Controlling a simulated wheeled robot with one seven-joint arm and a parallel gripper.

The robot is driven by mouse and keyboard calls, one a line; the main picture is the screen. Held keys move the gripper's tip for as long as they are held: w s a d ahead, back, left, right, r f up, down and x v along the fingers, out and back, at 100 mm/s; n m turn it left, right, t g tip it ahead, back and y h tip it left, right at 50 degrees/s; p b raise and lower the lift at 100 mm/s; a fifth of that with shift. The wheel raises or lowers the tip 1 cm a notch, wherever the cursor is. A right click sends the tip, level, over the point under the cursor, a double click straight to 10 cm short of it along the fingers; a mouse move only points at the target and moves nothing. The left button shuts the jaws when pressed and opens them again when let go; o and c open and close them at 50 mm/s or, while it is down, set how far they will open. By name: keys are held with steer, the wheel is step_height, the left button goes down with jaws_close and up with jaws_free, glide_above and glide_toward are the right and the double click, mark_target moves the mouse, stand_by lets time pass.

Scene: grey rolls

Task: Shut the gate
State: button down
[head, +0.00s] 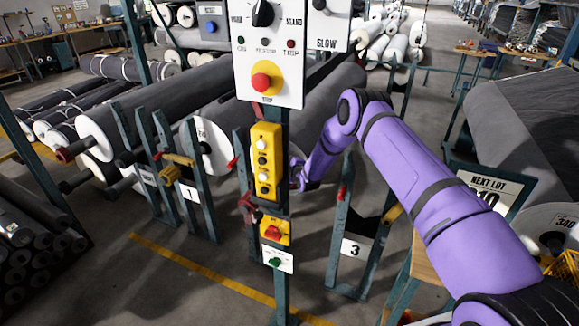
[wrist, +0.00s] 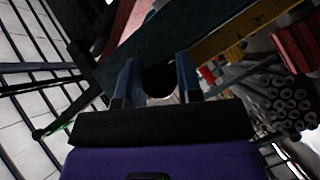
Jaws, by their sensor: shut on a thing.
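Teal gate-like frames stand on the floor in the head view. One (head: 205,215) bears a plate "1", another (head: 338,235) bears a plate "3", and one between them is mostly hidden behind the control post; I cannot tell which is the task's gate. My gripper (wrist: 159,80) shows in the wrist view, its two blue-grey fingers closed around a dark, round thing (wrist: 159,76). I cannot make out what that thing belongs to. In the head view, my gripper (head: 297,175) is partly hidden just right of the post.
The control post carries a white panel (head: 268,90) with a red button, a yellow button box (head: 265,160) and smaller switches. Large grey rolls (head: 190,90) lie behind the frames. A "NEXT LOT" sign (head: 488,182) stands right of my arm.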

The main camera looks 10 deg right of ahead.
steer(key=shift+r, duration=0.1)
steer(key=c, duration=0.8)
jaws_free()
steer(key=v, duration=1)
steer(key=shift+s, duration=0.4)
